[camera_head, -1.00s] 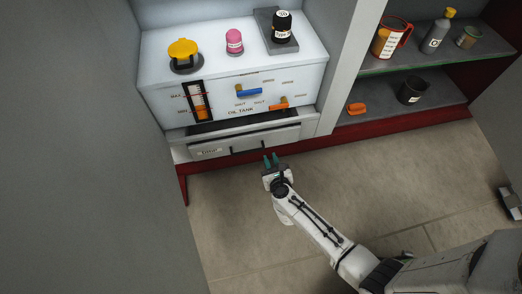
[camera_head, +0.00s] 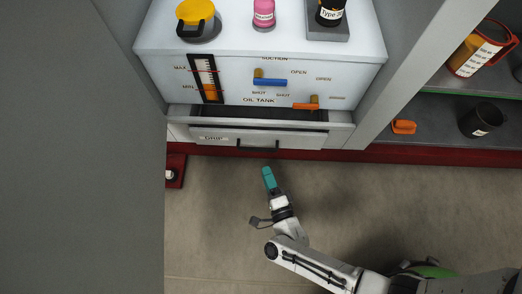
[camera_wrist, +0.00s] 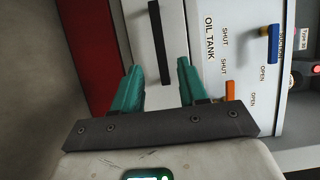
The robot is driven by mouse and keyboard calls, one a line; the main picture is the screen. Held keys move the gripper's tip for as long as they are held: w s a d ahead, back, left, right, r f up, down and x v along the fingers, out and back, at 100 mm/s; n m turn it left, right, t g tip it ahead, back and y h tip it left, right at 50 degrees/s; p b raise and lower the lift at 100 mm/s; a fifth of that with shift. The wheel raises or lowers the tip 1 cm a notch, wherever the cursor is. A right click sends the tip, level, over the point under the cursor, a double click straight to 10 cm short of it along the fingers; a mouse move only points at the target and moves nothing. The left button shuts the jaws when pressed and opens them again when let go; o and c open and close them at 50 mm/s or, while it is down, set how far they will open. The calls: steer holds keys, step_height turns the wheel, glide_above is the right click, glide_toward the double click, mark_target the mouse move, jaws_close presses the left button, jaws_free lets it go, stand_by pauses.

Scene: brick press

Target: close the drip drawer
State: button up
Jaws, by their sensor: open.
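In the wrist view the handle (camera_wrist: 158,42) lies just past my fingertips. My gripper (camera_head: 267,178) is below and in front of the drawer in the head view. In the wrist view its two teal fingers (camera_wrist: 160,75) are apart with nothing between them, and they appear clear of the handle.
The oil tank (camera_head: 230,75) above has a blue valve lever (camera_head: 271,82) and an orange one (camera_head: 305,106). A yellow-lidded filler (camera_head: 197,15) stands on top. Right shelves hold a jug (camera_head: 472,55), a dark cup (camera_head: 480,120) and an orange item (camera_head: 403,127). Floor in front is clear.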

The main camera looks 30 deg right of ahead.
mark_target(258, 151)
steer(key=b+x, duration=0.2)
steer(key=x, duration=0.6)
steer(key=shift+w+d, duration=0.1)
steer(key=shift+w, duration=0.2)
jaws_close()
